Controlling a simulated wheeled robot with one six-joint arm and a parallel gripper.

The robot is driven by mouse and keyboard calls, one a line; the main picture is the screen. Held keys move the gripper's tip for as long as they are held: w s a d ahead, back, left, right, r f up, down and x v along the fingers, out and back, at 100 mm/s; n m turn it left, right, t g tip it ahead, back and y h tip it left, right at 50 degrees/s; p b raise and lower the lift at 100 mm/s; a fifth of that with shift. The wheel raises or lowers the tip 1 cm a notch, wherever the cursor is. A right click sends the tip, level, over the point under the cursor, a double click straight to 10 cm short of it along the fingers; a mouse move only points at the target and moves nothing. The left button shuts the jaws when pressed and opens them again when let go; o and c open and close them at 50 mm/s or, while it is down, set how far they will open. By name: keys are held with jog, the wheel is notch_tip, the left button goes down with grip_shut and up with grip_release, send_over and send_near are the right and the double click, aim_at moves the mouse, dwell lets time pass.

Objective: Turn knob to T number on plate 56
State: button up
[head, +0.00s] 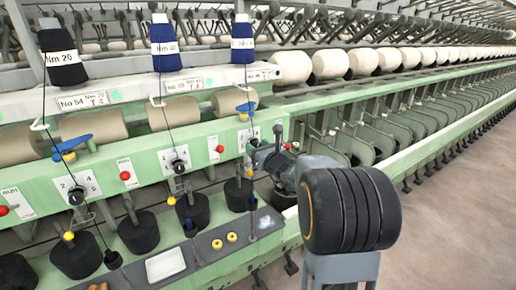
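Three label plates run along the upper rail: one reads No 54 T4 (84,101), the middle one (183,84) seems to read No 55, and the right one (262,75) is too small to read surely. Below the right label, a white dial plate (245,137) is partly hidden by my gripper (266,150). A dark round piece beside the gripper may be its knob, but I cannot tell. My gripper is close to this dial; its finger opening and any contact are unclear. The left knob (77,194) and middle knob (179,165) are black, on numbered white dials.
Red buttons (220,148) and blue levers (71,145) stick out from the green rail. Dark bobbins (138,232) and a grey shelf (215,240) with yellow rings lie below. Cream rolls (330,63) continue rightward. The floor (450,220) at right is clear.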

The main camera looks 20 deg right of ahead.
jog(key=c, duration=0.8)
jog(key=shift+f+b, duration=0.1)
jog(key=shift+b, duration=0.3)
jog(key=n+b, duration=1.1)
jog(key=b, duration=0.8)
jog(key=shift+d+n, duration=0.1)
jog(key=shift+n, duration=0.3)
jog(key=o, duration=0.9)
